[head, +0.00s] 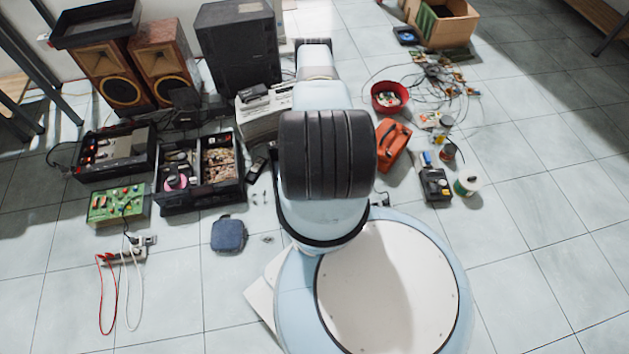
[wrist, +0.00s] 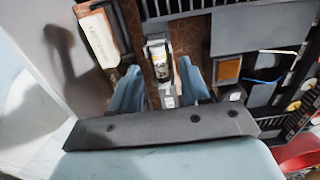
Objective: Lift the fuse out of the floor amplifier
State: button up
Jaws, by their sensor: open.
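In the wrist view, the opened amplifier's inside (wrist: 200,40) shows a brown board with dark finned parts. A small upright part with a clear middle and metallic ends, which looks like the fuse (wrist: 160,62), stands near the middle. My gripper (wrist: 158,88) is open, with one blue finger to the left of the fuse's lower end and one to the right. I cannot tell whether either finger touches it. In the head view my own arm hides the gripper and the fuse.
In the head view, a red bowl (head: 389,106), an orange case (head: 393,143) and black crates (head: 199,198) flank my arm.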

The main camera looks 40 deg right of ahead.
jog(key=shift+f, duration=0.35)
grip_shut()
dwell(0.3)
